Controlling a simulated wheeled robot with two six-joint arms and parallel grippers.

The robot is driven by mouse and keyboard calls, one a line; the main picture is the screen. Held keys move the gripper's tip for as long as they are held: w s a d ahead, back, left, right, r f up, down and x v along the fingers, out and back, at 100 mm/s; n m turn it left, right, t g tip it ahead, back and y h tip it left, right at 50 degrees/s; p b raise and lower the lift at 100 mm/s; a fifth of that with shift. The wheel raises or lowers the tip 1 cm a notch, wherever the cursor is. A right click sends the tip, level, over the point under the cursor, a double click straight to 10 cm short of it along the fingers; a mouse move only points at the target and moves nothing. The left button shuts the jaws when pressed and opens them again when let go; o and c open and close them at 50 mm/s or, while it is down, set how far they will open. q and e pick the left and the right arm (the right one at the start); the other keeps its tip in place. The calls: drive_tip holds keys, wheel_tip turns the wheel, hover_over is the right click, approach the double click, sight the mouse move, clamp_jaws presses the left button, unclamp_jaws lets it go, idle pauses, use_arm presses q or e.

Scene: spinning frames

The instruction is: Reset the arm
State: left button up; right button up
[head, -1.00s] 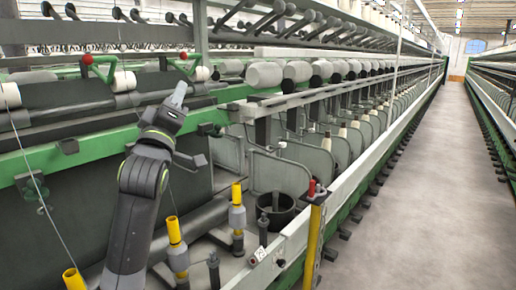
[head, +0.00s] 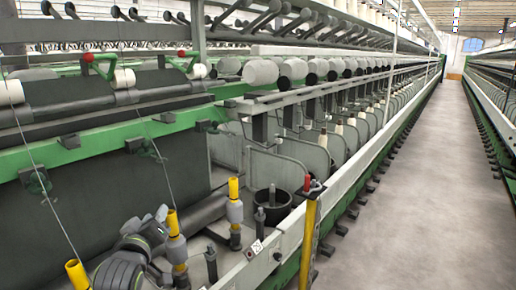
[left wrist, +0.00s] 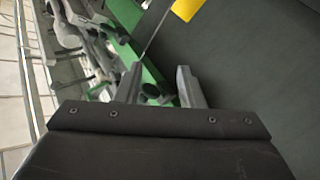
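My left arm is folded low at the bottom left of the head view. Its left gripper (head: 158,217) is close beside a yellow-topped spindle (head: 173,225) in that view. In the left wrist view the two grey fingertips of the left gripper (left wrist: 160,82) are apart, with nothing held between them. A thin yarn shows beyond the fingers, and a yellow tube (left wrist: 187,8) is at the top. My right gripper is in neither view.
The spinning frame (head: 285,240) runs from the left into the distance. Another yellow-topped spindle (head: 234,200), a black pot (head: 285,200) and a yellow post (head: 309,235) stand nearby. White bobbins (head: 260,72) line the frame. The aisle floor (head: 430,190) is clear.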

use_arm(q)
drive_tip(key=s+a+f+m+g+y, duration=0.15)
drive_tip(key=s+f+g, duration=0.25)
drive_tip(key=s+f, duration=0.65)
drive_tip(key=s+a+f+m+g+h, duration=0.1)
drive_tip(key=s+a+f+m+g, duration=0.2)
drive_tip(key=s+f, duration=0.7)
drive_tip(key=s+a+f+m+g, duration=0.1)
drive_tip(key=s+f+g, duration=0.25)
drive_tip(key=s, duration=0.65)
drive_tip(key=s+f+m+g, duration=0.1)
drive_tip(key=s+f+g, duration=0.3)
drive_tip(key=s, duration=0.5)
wheel_tip(320, 180, down, 22)
drive_tip(key=s+a+p, duration=0.1)
drive_tip(key=a+p, duration=0.1)
drive_tip(key=p, duration=0.3)
drive_tip(key=s+d+f+g+p, duration=0.1)
drive_tip(key=s+f+g+p, duration=0.1)
drive_tip(key=s+f, duration=0.9)
drive_tip(key=s+p, duration=0.1)
drive_tip(key=s, duration=0.2)
drive_tip(key=shift+s+d+f, duration=0.15)
drive_tip(key=shift+s+d, duration=0.05)
drive_tip(key=shift+d, duration=0.1)
drive_tip(key=shift+o, duration=0.2)
drive_tip(key=shift+d, duration=0.15)
